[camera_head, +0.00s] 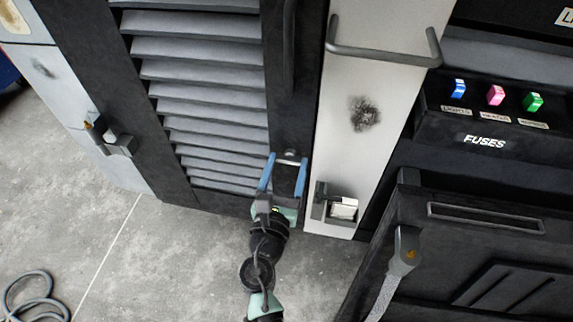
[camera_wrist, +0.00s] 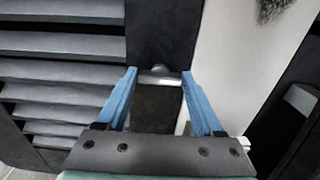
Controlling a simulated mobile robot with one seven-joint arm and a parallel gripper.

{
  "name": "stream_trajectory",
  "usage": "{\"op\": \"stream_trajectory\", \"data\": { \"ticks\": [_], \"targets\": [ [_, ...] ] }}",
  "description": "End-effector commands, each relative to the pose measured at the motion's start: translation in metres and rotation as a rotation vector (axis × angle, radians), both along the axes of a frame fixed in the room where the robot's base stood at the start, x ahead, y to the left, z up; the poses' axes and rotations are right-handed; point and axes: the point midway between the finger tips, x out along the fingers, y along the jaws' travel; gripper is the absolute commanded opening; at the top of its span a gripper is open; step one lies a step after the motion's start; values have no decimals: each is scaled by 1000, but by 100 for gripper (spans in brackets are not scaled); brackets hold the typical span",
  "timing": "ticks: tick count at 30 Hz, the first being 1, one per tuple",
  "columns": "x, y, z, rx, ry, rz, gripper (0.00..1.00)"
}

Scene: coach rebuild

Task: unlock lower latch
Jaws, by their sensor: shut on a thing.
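The lower latch (camera_head: 290,157) is a small pale metal piece low on the dark frame to the right of the louvred door. It also shows in the wrist view (camera_wrist: 158,79) as a short light bar lying crosswise. My gripper (camera_head: 287,160) has its two blue fingers on either side of the latch, shut on it at the fingertips. In the wrist view, my gripper (camera_wrist: 160,74) has one finger at the left end of the bar and one at the right end. The latch's fixing behind the bar is hard to make out.
The louvred door (camera_head: 205,80) stands left of my gripper. A pale panel (camera_head: 350,60) with a bar handle (camera_head: 385,54) and a small lower fitting (camera_head: 341,209) stands right. A fuse box (camera_head: 490,110) is at far right. A hose (camera_head: 35,297) lies on the otherwise clear floor at left.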

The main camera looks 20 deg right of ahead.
Motion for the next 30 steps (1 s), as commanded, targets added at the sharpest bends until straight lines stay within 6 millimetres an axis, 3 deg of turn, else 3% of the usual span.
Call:
{"op": "stream_trajectory", "data": {
  "ticks": [14, 30],
  "targets": [
    [0, 0, -1, 84, -58, 0, 13],
    [-1, -2, -3, 478, -324, 0, 13]
  ]
}}
